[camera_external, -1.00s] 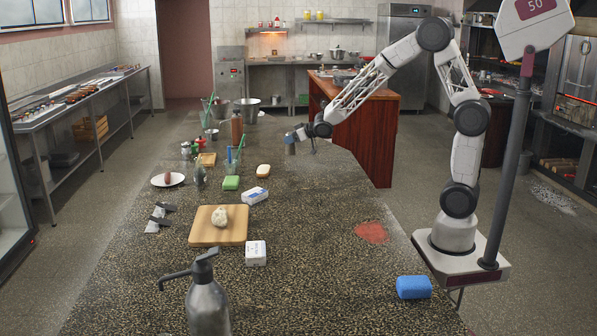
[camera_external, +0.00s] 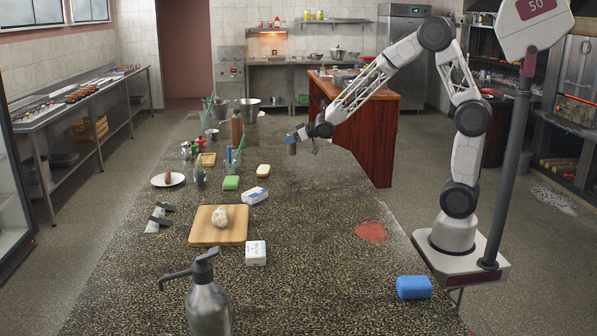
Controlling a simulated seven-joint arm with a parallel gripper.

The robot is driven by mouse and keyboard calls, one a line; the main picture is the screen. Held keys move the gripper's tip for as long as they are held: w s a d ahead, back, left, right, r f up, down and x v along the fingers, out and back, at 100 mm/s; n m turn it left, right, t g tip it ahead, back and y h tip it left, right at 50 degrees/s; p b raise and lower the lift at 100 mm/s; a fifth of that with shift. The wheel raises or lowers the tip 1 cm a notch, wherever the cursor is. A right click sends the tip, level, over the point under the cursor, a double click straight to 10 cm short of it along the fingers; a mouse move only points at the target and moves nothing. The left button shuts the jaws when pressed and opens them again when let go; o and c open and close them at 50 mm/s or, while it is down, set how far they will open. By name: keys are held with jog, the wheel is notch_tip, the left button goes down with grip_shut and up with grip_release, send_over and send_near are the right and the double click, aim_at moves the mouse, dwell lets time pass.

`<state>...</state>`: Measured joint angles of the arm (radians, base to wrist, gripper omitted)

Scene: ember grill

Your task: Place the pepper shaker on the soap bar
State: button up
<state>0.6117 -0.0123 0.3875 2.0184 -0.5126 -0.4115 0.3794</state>
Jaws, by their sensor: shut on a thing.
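My gripper (camera_external: 297,134) is at the end of the outstretched arm, above the far right part of the counter. It is shut on a small grey, blue-topped cylinder, which looks like the pepper shaker (camera_external: 291,148). The shaker hangs roughly upright; its exact height above the counter is hard to tell. A pale cream, rounded block that looks like the soap bar (camera_external: 263,171) lies on the counter, to the left of and nearer the camera than the shaker. Its top is bare. The fingertips are too small to make out clearly.
A wooden board (camera_external: 207,238) and a white box (camera_external: 256,260) lie nearer. The counter's right side is mostly clear.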

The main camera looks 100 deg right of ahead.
jog(key=w+a+r+n+y, duration=0.1)
jog(key=w+a, duration=0.5)
jog(key=a, duration=0.6)
jog(key=w+a+r+n+y, duration=0.1)
jog(key=w+a, duration=0.5)
jog(key=a, duration=0.7)
jog(key=shift+r+t, duration=0.4)
jog(key=shift+r, duration=0.25)
jog(key=w+d, duration=0.1)
jog(key=w, duration=0.6)
jog(key=w+d+f, duration=0.1)
jog(key=w+d, duration=0.1)
jog(key=w, duration=0.6)
jog(key=shift+w+d+f, duration=0.25)
jog(key=shift+w, duration=0.05)
jog(key=shift+f, duration=1.75)
jog(key=shift+f, duration=0.15)
jog(key=o, duration=1)
jog(key=shift+o, duration=0.2)
